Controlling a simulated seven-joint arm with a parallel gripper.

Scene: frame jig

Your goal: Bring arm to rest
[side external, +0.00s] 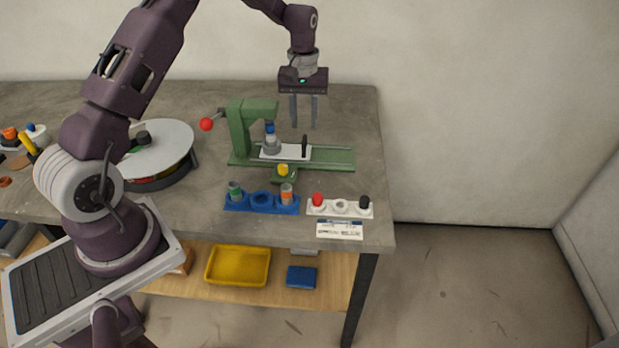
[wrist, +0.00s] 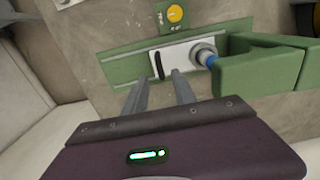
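My gripper (side external: 304,126) hangs above the right part of the green jig (side external: 335,158), fingers pointing down. The two fingers are apart with nothing seen between them. The jig carries a white plate (side external: 296,151) with a black upright pin (side external: 305,147) and a grey fitting (side external: 271,145) with a blue top under the jig's arm. A yellow knob (side external: 283,170) sits at its front.
A red-ended lever (side external: 206,124) sticks out left of the jig. A blue holder (side external: 262,203) and a white holder (side external: 340,208) with small parts stand in front, beside a label card (side external: 340,231). A round turntable (side external: 160,145) is at left. The back right of the table (side external: 355,110) is clear.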

